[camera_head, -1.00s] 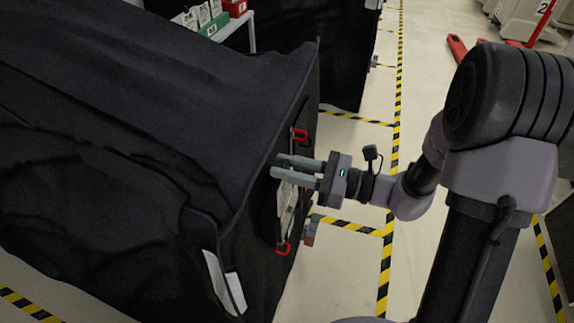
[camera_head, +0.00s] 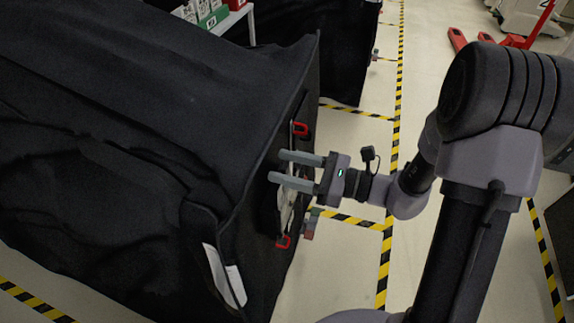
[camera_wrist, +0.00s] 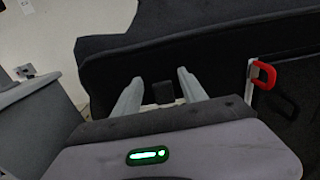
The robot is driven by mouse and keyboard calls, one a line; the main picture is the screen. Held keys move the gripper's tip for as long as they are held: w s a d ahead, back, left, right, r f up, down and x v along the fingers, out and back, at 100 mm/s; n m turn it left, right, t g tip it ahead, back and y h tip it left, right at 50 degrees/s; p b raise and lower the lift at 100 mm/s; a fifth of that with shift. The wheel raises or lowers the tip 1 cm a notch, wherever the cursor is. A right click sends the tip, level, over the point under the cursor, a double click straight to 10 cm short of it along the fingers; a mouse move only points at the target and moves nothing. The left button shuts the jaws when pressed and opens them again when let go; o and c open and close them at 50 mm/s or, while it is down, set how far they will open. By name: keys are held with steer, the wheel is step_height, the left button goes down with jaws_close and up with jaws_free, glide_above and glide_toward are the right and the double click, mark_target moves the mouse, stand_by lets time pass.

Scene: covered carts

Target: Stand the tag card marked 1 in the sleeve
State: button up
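My gripper (camera_head: 275,166) is in front of the end face of a black-covered cart (camera_head: 150,90). Its two grey fingers are apart, with nothing held between them. In the wrist view the open fingers (camera_wrist: 160,78) point at the dark cover, and a small dark block (camera_wrist: 163,92) shows between them. A pale flat piece (camera_head: 287,208) is on the cart's end face just below the fingers, partly hidden; I cannot tell whether it is the sleeve. I cannot make out a tag card marked 1. Whether the fingers touch the cover is unclear.
Red handles (camera_head: 301,129) (camera_head: 283,242) sit on the cart's end face. White papers (camera_head: 224,275) hang on its near side. Small red, green and white boxes (camera_head: 208,10) stand on a shelf behind. Taped floor to the right is open; a red pallet jack (camera_head: 510,40) stands beyond.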

steer(key=p+v, duration=0.5)
steer(key=v, duration=1.2)
steer(key=shift+d, duration=0.15)
steer(key=shift+s, duration=0.1)
